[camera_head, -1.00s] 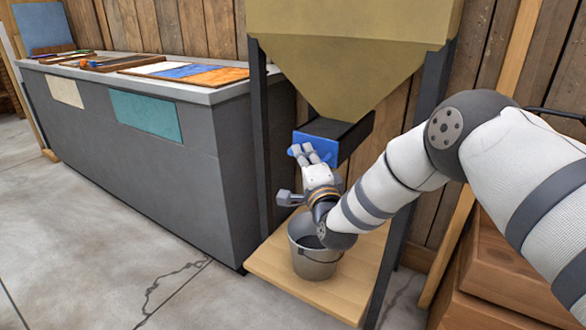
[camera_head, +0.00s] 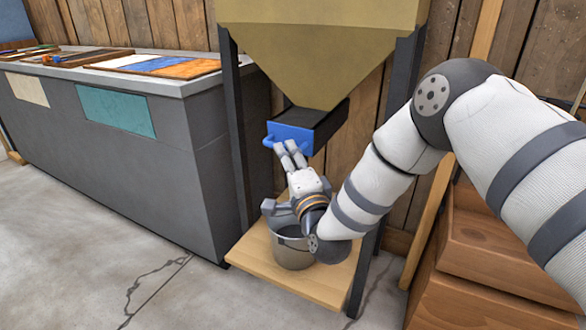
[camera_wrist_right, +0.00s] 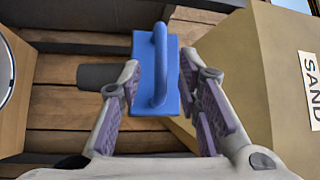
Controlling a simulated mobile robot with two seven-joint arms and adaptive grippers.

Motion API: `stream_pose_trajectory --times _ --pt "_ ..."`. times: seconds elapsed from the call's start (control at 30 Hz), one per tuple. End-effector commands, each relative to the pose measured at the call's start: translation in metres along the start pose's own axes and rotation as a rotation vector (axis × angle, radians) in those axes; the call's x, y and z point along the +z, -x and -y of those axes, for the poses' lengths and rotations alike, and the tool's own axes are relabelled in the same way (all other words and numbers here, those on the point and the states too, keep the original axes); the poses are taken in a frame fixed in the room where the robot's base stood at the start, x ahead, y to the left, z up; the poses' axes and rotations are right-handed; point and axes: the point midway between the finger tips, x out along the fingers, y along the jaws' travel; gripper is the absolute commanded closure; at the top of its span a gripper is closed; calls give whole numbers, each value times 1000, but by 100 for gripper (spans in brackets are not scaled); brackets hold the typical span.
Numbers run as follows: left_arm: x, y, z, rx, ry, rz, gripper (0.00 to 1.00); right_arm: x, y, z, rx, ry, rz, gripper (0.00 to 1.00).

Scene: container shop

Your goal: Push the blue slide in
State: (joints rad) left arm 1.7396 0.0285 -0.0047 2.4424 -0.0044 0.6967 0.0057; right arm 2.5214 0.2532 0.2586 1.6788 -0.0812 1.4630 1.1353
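The blue slide (camera_head: 290,137) is a flat blue plate with a looped handle. It sits at the front of the dark chute under the tan hopper. My right gripper (camera_head: 286,146) is just in front of and below the slide, above the bucket. In the right wrist view the slide's plate (camera_wrist_right: 143,75) and upright handle (camera_wrist_right: 159,62) face the camera. The fingers of my right gripper (camera_wrist_right: 160,88) are apart on either side of the handle; they show no grip on it. Whether the fingertips touch the plate cannot be told. My left gripper is not in view.
A metal bucket (camera_head: 291,252) stands under the chute on a wooden board (camera_head: 262,266), partly behind my right wrist. Dark hopper legs (camera_head: 233,140) flank the space. A grey counter (camera_head: 170,160) is at left; wooden crates (camera_head: 485,265) are at right.

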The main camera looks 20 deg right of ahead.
Motion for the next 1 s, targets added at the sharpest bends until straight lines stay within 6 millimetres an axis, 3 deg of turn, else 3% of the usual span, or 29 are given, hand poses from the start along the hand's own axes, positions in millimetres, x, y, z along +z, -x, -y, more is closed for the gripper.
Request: stream_pose_trajectory --times 0.1,0.3,0.8,0.87,0.97,1.0 --pt "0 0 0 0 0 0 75 0 31 0 3 0 2 69" --pt "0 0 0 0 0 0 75 0 61 0 -1 0 0 69" --pt "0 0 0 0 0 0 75 1 66 -3 10 7 5 69" --pt "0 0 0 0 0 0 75 6 75 -20 58 37 25 69" --pt "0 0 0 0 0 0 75 22 113 -80 243 157 117 69" --pt "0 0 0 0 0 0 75 29 138 -111 340 222 173 69"
